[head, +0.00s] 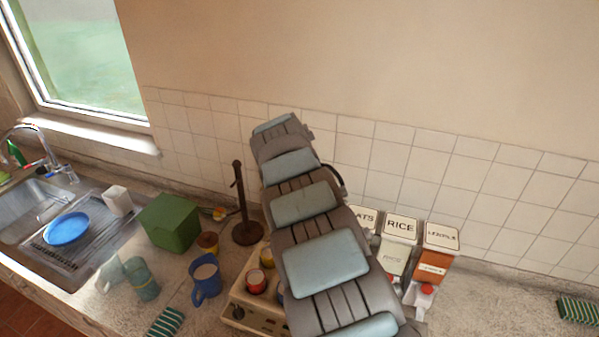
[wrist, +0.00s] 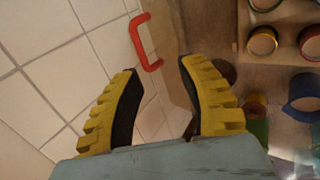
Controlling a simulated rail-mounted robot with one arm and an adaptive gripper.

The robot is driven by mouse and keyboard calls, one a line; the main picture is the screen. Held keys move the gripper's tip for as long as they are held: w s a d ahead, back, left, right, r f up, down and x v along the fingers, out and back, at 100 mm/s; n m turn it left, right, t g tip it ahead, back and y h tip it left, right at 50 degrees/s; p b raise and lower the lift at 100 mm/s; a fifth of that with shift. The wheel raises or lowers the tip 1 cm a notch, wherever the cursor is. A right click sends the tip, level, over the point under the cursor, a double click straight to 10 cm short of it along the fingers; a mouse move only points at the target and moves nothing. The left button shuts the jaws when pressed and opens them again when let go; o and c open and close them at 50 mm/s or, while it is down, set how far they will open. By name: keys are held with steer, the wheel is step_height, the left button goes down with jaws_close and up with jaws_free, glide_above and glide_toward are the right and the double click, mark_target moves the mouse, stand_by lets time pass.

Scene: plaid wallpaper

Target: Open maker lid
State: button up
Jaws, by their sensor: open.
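The maker (head: 240,308) is a cream box on the counter, partly hidden behind my arm in the head view. Several round cups sit in its top, among them a red one (head: 257,282). In the wrist view its tan body (wrist: 243,30) is at the upper right. A tan panel (wrist: 178,40), apparently the lid seen nearly edge-on, carries a red handle (wrist: 144,42). My gripper (wrist: 158,68) has two yellow fingers, spread apart and empty. The handle lies just beyond the fingertips, nearer the left one; I cannot tell if they touch. The head view hides my gripper.
A blue mug (head: 206,280), a green box (head: 170,222) and a dark paper-towel stand (head: 241,215) are left of the maker. Canisters, one marked RICE (head: 399,231), stand to its right. The tiled wall (head: 480,185) is close behind. The counter at far right is mostly clear.

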steer(key=shift+v, duration=2.3)
steer(key=shift+r, duration=0.1)
